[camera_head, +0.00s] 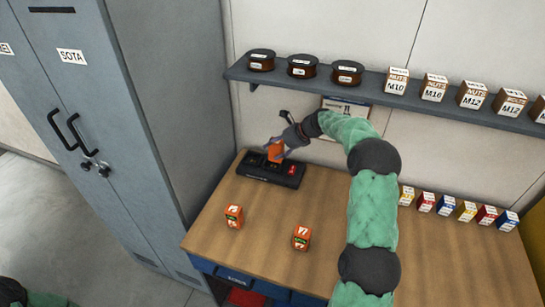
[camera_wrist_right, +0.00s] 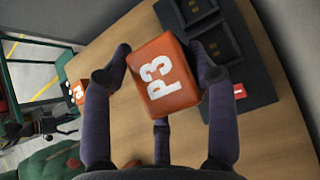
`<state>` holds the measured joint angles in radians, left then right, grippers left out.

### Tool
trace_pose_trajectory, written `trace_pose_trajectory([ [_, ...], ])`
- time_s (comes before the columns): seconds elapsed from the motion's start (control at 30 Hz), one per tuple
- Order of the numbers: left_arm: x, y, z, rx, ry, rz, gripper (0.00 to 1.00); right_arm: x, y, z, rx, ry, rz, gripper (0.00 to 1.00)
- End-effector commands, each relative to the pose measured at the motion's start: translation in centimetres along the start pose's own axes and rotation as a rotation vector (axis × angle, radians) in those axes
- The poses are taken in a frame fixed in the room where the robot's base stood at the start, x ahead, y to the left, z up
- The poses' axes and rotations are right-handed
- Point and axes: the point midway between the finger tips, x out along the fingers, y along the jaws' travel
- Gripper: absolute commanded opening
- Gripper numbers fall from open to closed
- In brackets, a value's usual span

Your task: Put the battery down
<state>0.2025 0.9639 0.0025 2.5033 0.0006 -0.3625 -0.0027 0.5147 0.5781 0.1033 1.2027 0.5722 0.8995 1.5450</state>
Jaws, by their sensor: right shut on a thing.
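My right gripper (camera_head: 285,143) is shut on an orange battery (camera_head: 275,153). In the right wrist view, the fingers of the right gripper (camera_wrist_right: 163,70) grip the battery (camera_wrist_right: 163,78) from both sides, and its top reads P3. In the head view the battery overlaps the black charger (camera_head: 262,177) on the back left of the bench. In the wrist view the charger (camera_wrist_right: 262,88) lies to the right, partly behind the battery, with dark bays showing. I cannot tell whether the battery touches it. My left gripper is not in view.
Two other orange batteries stand on the bench (camera_head: 265,220), one at the left (camera_head: 233,216) and one nearer the middle (camera_head: 301,238). A shelf (camera_head: 370,93) with spools and nut boxes hangs above. Grey lockers (camera_head: 150,130) stand left. Several small coloured boxes (camera_head: 445,204) line the back right.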

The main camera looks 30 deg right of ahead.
Motion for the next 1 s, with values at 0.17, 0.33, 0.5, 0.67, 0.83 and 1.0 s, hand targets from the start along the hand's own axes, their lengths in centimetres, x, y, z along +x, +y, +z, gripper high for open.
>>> trace_pose_trajectory([
  [0.17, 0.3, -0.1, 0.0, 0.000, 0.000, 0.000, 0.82, 2.3, -2.0, -0.6, -0.001, 0.000, 0.000, 0.03],
  [0.33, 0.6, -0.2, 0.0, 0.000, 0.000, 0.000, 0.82, 4.4, -3.6, -1.5, -0.001, -0.001, -0.002, 0.03],
  [0.5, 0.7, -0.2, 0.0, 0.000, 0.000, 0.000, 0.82, 5.7, -4.6, -2.0, -0.001, -0.002, -0.002, 0.03],
  [0.67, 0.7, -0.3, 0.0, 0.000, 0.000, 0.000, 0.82, 6.1, -4.9, -2.1, -0.002, -0.002, -0.003, 0.03],
  [0.83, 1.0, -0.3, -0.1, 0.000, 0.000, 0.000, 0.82, 7.1, -5.2, -2.9, 0.000, -0.001, -0.001, 0.03],
  [1.0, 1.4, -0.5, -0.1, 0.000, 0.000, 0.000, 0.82, 8.7, -5.2, -4.5, 0.000, 0.000, -0.001, 0.03],
])
